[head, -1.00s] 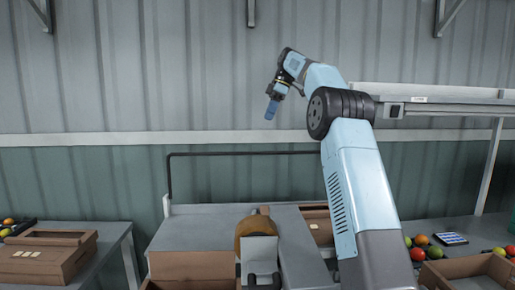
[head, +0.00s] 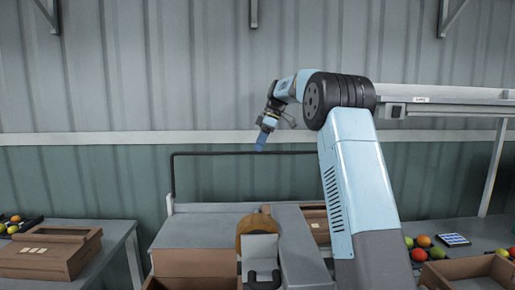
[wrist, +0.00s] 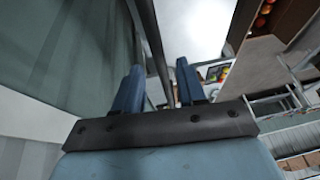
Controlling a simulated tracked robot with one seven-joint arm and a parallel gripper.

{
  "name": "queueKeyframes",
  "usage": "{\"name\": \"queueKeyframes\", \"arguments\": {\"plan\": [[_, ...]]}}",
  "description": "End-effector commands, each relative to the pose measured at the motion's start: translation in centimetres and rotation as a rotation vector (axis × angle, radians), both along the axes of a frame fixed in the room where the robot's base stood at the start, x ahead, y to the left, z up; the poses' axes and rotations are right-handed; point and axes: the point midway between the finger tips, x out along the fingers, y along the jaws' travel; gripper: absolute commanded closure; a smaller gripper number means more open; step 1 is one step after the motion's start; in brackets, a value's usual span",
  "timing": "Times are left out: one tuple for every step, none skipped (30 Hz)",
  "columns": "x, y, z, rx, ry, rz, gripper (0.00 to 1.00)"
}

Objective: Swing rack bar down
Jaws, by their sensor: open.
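The rack bar (head: 225,153) is a thin black bar that runs level above the back of the grey bench, with an upright leg at its left end. Its right end is hidden behind my arm. My gripper (head: 262,141) points down with its blue fingertips just above or at the bar. In the wrist view the dark bar (wrist: 151,38) runs lengthwise through the gap between the two blue fingers of my gripper (wrist: 158,84). The fingers are apart and the bar looks clear of both. I cannot tell how deep it sits between them.
Tomatoes (head: 423,241) lie at right. The corrugated wall is close behind.

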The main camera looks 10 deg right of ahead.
Motion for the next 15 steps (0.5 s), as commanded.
{"name": "queueKeyframes", "arguments": {"plan": [[-0.05,0.06,-0.4,0.0,0.002,-0.001,0.6],[-0.04,0.07,-0.59,0.0,0.001,-0.002,0.6],[-0.03,0.09,-0.81,0.0,0.0,-0.003,0.6],[-0.04,0.1,-0.95,0.0,0.001,-0.004,0.6],[-0.03,0.1,-1.06,0.0,0.0,-0.005,0.6],[-0.04,0.11,-1.15,0.0,0.0,-0.005,0.6],[-0.04,0.1,-1.19,0.0,0.0,-0.005,0.6],[-0.04,0.09,-1.22,0.0,0.001,-0.006,0.6],[-0.04,0.08,-1.24,-0.001,0.0,-0.007,0.6],[-0.04,0.07,-1.24,-0.001,0.0,-0.007,0.6],[-0.03,0.05,-1.24,-0.001,0.0,-0.007,0.6],[-0.02,0.04,-1.23,-0.001,0.0,-0.008,0.6],[-0.02,0.03,-1.23,-0.001,0.0,-0.008,0.6],[-0.02,0.03,-1.23,-0.001,0.0,-0.008,0.6],[-0.02,0.01,-1.22,-0.001,0.0,-0.008,0.62]]}}
